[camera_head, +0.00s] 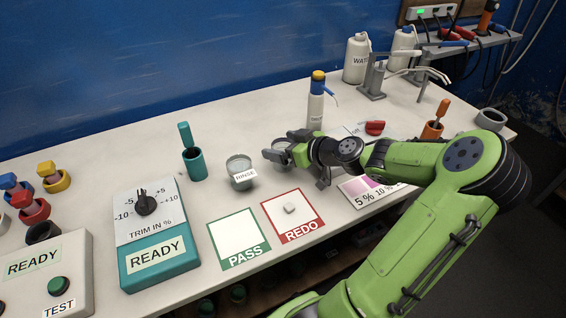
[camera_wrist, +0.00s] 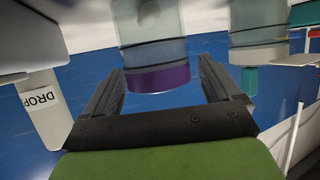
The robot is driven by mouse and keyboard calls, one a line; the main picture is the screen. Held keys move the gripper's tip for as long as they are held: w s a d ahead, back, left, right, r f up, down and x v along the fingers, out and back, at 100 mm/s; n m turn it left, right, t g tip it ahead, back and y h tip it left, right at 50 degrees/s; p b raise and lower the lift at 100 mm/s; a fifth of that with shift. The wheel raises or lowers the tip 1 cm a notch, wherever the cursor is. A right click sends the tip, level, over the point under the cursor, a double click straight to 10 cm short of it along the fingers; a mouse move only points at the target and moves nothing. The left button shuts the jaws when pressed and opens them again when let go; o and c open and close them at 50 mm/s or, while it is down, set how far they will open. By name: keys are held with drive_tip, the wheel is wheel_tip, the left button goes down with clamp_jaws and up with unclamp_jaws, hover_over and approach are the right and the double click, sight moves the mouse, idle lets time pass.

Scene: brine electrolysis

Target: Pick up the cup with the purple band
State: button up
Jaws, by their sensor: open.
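The cup with the purple band (camera_wrist: 158,78) shows in the wrist view, upside down in the picture. It is clear grey, with the purple band near its end. My gripper (camera_wrist: 160,68) is open, with one dark finger on each side of the cup; a gap shows beside the band, and I see no grip on it. In the head view my gripper (camera_head: 284,147) is low over the table, right of the rinse cup (camera_head: 241,172). The purple-band cup is mostly hidden there by the fingers, and its band cannot be seen.
A dropper bottle (camera_head: 316,101) stands just behind my gripper. A teal holder (camera_head: 194,163) is to the left. The PASS card (camera_head: 238,238) and REDO card (camera_head: 306,222) lie in front, a small pale block (camera_head: 289,208) on REDO. An orange-handled tool (camera_head: 441,112) stands right.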

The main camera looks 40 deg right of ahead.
drive_tip(key=shift+x, duration=1.15)
drive_tip(key=shift+s, duration=0.1)
drive_tip(key=c, duration=1.2)
wheel_tip(320, 180, up, 10)
drive_tip(key=p, duration=0.3)
drive_tip(key=shift+p, duration=0.4)
